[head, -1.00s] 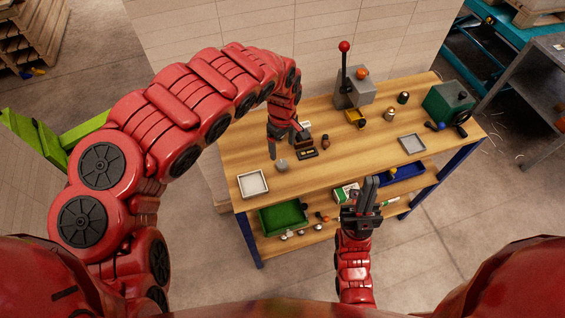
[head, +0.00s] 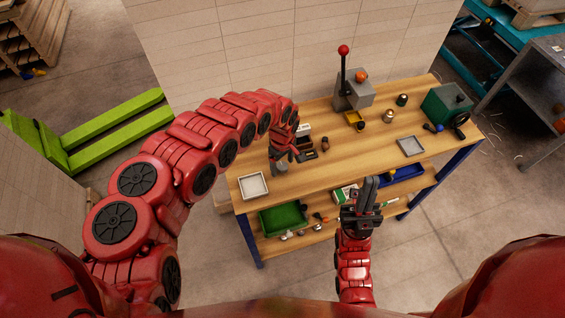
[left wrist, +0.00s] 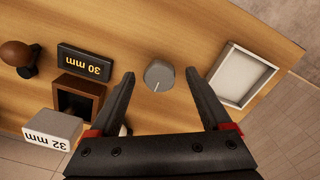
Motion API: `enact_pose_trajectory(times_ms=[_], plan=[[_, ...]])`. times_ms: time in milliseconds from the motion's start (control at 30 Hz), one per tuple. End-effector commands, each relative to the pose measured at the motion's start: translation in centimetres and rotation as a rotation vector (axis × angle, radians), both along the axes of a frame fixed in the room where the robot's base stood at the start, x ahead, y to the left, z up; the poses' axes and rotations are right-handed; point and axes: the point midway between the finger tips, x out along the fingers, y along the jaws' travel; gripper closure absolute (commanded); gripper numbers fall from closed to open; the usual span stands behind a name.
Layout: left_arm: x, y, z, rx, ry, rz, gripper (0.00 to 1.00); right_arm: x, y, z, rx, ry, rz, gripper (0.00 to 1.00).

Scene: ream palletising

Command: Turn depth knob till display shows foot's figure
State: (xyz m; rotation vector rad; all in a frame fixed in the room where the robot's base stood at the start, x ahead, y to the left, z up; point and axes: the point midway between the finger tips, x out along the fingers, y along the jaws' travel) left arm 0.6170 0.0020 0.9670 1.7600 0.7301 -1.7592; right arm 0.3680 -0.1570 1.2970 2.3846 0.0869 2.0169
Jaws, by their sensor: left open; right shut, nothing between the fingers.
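The grey round knob (left wrist: 159,75) with a pale pointer line sits on the bench top in the left wrist view. My left gripper (left wrist: 161,72) is open, one finger on each side of the knob, with gaps showing; I cannot tell its height over it. The black display (left wrist: 84,62) beside the knob shows 30 mm in amber, upside down in this view. A pale block (left wrist: 53,128) reads 32 mm, by a dark brown open box (left wrist: 78,98). In the head view my left gripper (head: 279,160) partly covers the knob. My right gripper (head: 370,184) is shut and empty before the bench.
A pale tray (left wrist: 243,76) lies close beside the knob. A brown round-topped handle (left wrist: 17,54) stands past the display. On the bench (head: 345,155) are a lever press (head: 354,88), a green machine (head: 447,103) and a grey tray (head: 410,146). The middle of the bench is mostly clear.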

Motion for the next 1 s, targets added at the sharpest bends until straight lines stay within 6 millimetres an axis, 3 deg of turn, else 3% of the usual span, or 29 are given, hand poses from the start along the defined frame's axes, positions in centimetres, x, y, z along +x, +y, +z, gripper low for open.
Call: enact_pose_trajectory(times_ms=[67,533,1000], plan=[[0.0,-0.01,0.0,0.0,0.0,0.0,0.18,0.0,0.0,-0.01,0.0,0.0,0.0,1.0],[-0.01,-0.05,0.02,-0.001,0.0,0.0,1.0,0.0,0.0,-0.01,0.0,0.0,0.0,1.0],[-0.03,-0.08,-0.14,-0.001,0.0,-0.112,1.0,0.0,0.0,-0.72,0.0,0.0,0.0,1.0]])
